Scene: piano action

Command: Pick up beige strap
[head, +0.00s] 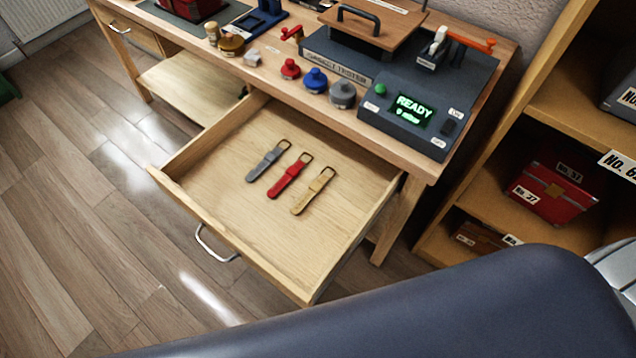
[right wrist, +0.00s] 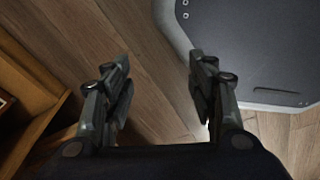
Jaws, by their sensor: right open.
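The beige strap (head: 313,191) lies in the open wooden drawer (head: 235,213), the rightmost of three straps in the head view. It has a dark square buckle at its upper end. A red strap (head: 289,176) and a grey strap (head: 267,161) lie to its left, apart from it. In the right wrist view my right gripper (right wrist: 160,75) is open and empty, pointing at the wooden floor, away from the drawer. My left gripper is in neither view.
The workbench (head: 412,163) above the drawer carries a tester with a lit READY screen (head: 414,110) and several coloured knobs. A shelf (head: 570,105) with red boxes (head: 552,194) stands at right. The wooden floor (head: 85,225) left of the drawer is clear.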

